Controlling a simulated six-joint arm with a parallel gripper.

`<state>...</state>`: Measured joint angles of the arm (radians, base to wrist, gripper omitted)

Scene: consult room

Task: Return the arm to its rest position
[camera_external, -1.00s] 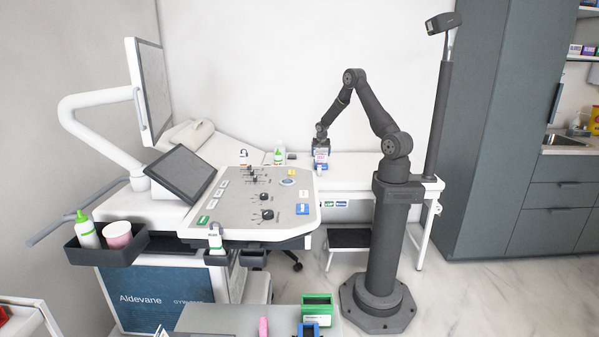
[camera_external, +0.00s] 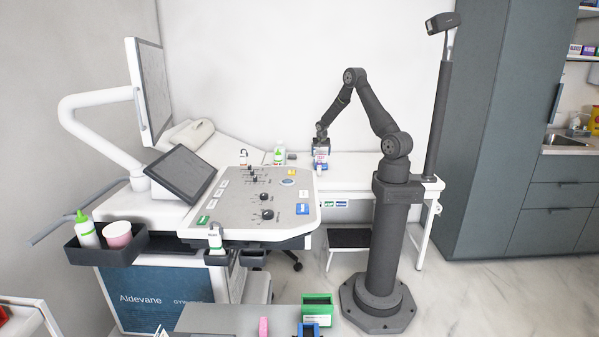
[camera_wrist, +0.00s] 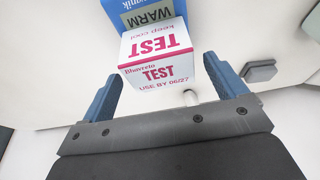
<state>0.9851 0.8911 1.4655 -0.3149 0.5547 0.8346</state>
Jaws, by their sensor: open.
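My gripper (camera_external: 321,137) is at the end of my bent arm, over the white bench behind the console. In the wrist view, my gripper (camera_wrist: 163,70) has its two blue fingers spread wide. A white and pink box marked TEST (camera_wrist: 158,65) lies in line with the gap between them; I cannot tell how deep it sits there. In the external view this box (camera_external: 321,156) is just below the gripper. A blue box marked WARM (camera_wrist: 150,14) stands against the TEST box in the wrist view.
A white bottle with a green cap (camera_external: 279,156) stands left of the gripper on the bench (camera_external: 360,163). The console (camera_external: 235,205) with knobs is at front left. A dark post with a scanner-like head (camera_external: 443,22) rises right of my arm.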

